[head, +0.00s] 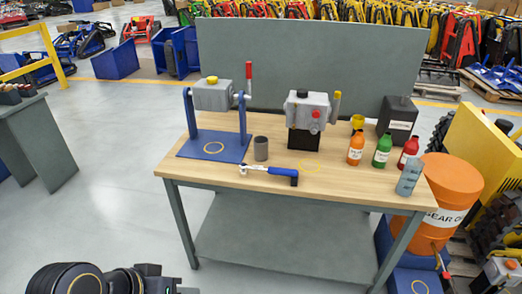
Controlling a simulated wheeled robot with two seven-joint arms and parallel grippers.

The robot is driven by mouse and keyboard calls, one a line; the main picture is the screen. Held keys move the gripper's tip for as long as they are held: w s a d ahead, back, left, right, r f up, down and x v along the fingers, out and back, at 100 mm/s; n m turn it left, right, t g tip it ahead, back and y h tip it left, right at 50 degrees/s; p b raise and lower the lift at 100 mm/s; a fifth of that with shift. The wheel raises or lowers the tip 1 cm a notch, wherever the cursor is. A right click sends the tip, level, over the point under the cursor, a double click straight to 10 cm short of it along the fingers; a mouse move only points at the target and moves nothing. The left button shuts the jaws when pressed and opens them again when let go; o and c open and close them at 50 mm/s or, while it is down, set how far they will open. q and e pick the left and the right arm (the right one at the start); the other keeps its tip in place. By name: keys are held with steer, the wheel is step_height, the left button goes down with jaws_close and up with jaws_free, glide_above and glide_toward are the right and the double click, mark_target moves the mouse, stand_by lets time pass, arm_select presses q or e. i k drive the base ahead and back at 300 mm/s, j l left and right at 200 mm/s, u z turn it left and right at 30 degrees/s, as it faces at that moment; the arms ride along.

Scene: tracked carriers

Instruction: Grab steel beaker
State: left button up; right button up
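The steel beaker (261,148) is a small dark-grey cylinder standing upright on the wooden-topped workbench (340,188). It is just right of the blue base plate of a stand and behind a blue-handled tool. Nothing is holding it. Black parts of my own arm show at the bottom left edge, in front of the bench and well apart from the beaker. No gripper fingers of either arm can be made out.
Close around the beaker are the blue stand (208,146), the blue-handled tool (268,172) and a grey machine on a black block (306,115). Several bottles (381,152) and a black container (396,118) stand at the right. A grey panel (310,62) rises behind.

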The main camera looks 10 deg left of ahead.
mark_target(261, 149)
steer(key=u, duration=0.65)
steer(key=i+l+u, duration=0.15)
steer(key=u, duration=0.35)
steer(key=i+l+u, duration=0.1)
steer(key=l+u, duration=0.15)
steer(key=u, duration=0.2)
steer(key=i+l+u, duration=0.1)
steer(key=l+u, duration=0.2)
steer(key=u, duration=0.2)
